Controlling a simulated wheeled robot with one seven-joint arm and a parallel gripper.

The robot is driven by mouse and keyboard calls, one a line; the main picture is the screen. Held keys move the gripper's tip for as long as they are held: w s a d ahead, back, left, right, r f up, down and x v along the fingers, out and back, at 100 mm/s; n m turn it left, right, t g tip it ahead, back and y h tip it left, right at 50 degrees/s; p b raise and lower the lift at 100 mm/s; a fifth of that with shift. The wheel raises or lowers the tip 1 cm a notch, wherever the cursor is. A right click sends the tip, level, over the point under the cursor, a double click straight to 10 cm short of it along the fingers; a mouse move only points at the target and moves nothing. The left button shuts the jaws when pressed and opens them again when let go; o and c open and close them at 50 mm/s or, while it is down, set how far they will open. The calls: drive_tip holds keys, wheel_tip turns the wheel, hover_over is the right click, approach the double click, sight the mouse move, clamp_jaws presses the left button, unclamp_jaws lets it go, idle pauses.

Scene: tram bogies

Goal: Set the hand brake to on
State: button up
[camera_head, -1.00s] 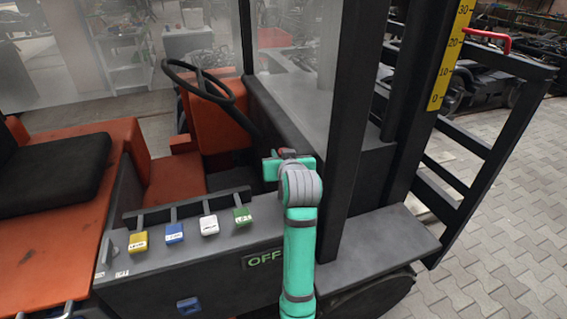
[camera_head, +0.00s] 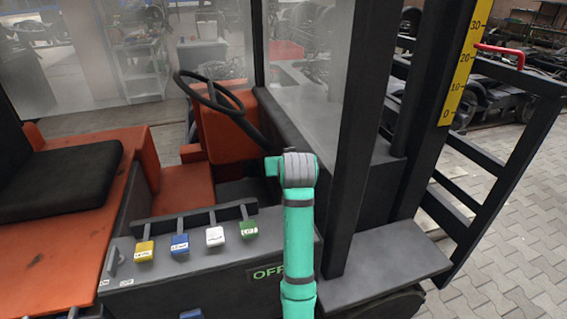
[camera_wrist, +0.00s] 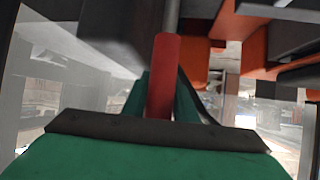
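The hand brake appears to be the lever with a red grip (camera_wrist: 165,75) and grey shaft in the wrist view. Its red grip stands between the two green fingers of my gripper (camera_wrist: 163,95), which look closed against both sides of it. In the head view my green wrist (camera_head: 298,172) is over the cab floor, right of the steering wheel (camera_head: 212,92). It hides the lever and the fingertips there. A dark plate with green letters reading OFF (camera_head: 266,272), partly covered by my arm, is on the grey side panel (camera_head: 215,285).
Yellow (camera_head: 144,251), blue (camera_head: 180,244), white (camera_head: 214,236) and green (camera_head: 248,230) lever knobs line the panel. A small grey lever (camera_head: 112,258) stands near ON and OFF labels at left. A black post (camera_head: 358,130) rises close right of my arm.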

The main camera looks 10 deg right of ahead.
drive_tip(key=o, duration=0.4)
drive_tip(key=shift+w, duration=0.2)
drive_tip(key=shift+c, duration=0.2)
drive_tip(key=v, duration=1)
drive_tip(key=shift+s+a+r, duration=0.2)
drive_tip(key=shift+s, duration=0.15)
drive_tip(key=shift+w, duration=0.1)
